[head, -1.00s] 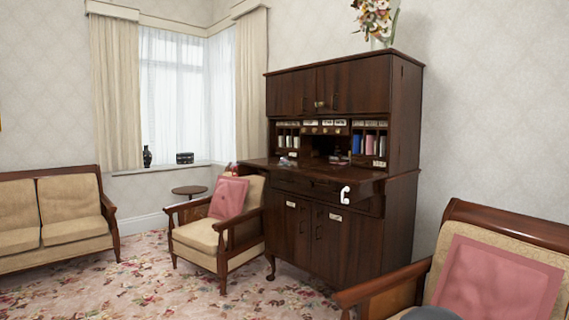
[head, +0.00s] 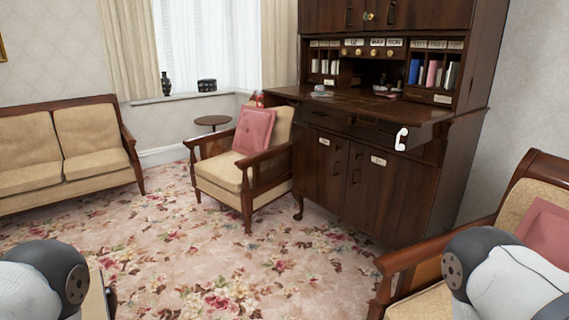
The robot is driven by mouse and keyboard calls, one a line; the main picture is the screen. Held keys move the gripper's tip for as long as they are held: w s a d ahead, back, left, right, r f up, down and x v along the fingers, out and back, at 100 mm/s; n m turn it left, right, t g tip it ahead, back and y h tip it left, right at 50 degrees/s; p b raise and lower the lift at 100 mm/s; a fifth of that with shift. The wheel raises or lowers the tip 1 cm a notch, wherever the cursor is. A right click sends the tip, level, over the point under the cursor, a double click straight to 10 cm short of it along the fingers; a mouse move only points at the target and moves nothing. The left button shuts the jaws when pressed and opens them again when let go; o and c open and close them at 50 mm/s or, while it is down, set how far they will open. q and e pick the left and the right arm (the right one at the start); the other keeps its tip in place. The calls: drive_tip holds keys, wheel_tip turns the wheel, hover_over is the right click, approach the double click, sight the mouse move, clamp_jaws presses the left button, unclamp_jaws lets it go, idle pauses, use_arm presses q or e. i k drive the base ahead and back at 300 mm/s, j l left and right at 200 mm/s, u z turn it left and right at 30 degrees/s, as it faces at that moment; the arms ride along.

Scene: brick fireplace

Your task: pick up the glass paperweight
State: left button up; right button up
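A dark wooden writing desk (head: 355,102) stands at the centre right with its writing surface open. A small pale grey object (head: 320,90) lies on the left part of this surface; it may be the glass paperweight, but it is too small to tell. Several small items (head: 388,90) lie farther right on the surface and are also unclear. My two arms show only as rounded grey and white links at the lower left and lower right corners. Both grippers are out of view, well away from the desk.
An armchair with a pink cushion (head: 254,131) stands against the desk's left side. Another armchair (head: 402,258) is at the right front. A sofa (head: 62,150) is at the left. A white hook-shaped thing (head: 401,139) is at the desk's front edge. Floral carpet (head: 200,262) lies open in front.

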sight(320, 90)
drive_tip(key=i+j, duration=0.1)
drive_tip(key=i, duration=0.5)
drive_tip(key=i+j+z, duration=0.15)
drive_tip(key=i, duration=0.4)
drive_tip(key=i+j, duration=0.1)
drive_tip(key=i, duration=0.45)
drive_tip(key=i+j+z, duration=0.1)
drive_tip(key=i, duration=0.5)
